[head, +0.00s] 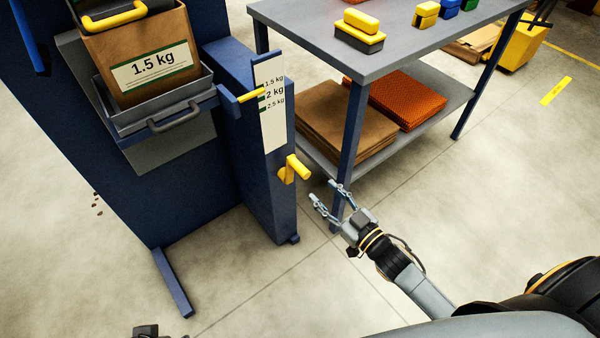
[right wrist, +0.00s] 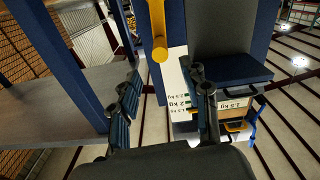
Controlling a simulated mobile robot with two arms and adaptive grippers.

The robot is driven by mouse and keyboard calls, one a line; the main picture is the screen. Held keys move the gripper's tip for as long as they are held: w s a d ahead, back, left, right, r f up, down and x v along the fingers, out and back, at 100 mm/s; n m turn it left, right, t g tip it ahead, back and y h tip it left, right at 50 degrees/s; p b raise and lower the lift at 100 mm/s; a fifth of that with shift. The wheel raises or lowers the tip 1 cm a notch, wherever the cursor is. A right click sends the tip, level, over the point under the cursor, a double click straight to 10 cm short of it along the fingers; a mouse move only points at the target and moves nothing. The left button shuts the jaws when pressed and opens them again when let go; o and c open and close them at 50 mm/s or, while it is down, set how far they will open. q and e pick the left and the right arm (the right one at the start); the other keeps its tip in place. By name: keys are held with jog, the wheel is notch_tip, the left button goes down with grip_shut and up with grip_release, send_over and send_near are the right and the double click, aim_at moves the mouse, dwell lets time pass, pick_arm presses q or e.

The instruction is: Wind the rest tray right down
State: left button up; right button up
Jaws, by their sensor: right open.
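The rest tray (head: 150,116) is a grey tray with a dark handle on the blue machine, and it carries a brown bag (head: 150,60) labelled 1.5 kg. A yellow pointer (head: 252,95) stands at the scale plate (head: 272,125), between the 1.5 kg and 2 kg labels, close to 2 kg. The yellow crank (head: 293,169) sticks out of the post below the scale; it also shows in the right wrist view (right wrist: 158,30). My right gripper (head: 322,191) is open and empty, just right of and below the crank in the head view, apart from it.
A grey table (head: 400,40) with blue legs stands right of the post, one leg (head: 352,140) close behind my right gripper. Yellow, blue and green blocks lie on top. Brown sacks (head: 340,115) and orange nets (head: 405,98) lie on its shelf. The floor in front is clear.

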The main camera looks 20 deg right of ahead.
aim_at(302, 171)
pick_arm(q)
jog(key=shift+s+a+r+b, duration=0.1)
jog(key=shift+s+r+b, duration=0.35)
jog(key=shift+b, duration=0.35)
pick_arm(e)
jog(key=x, duration=1)
jog(key=shift+w+f, duration=0.15)
pick_arm(q)
jog(key=shift+r, duration=0.1)
jog(key=shift+w, duration=0.1)
pick_arm(e)
grip_shut()
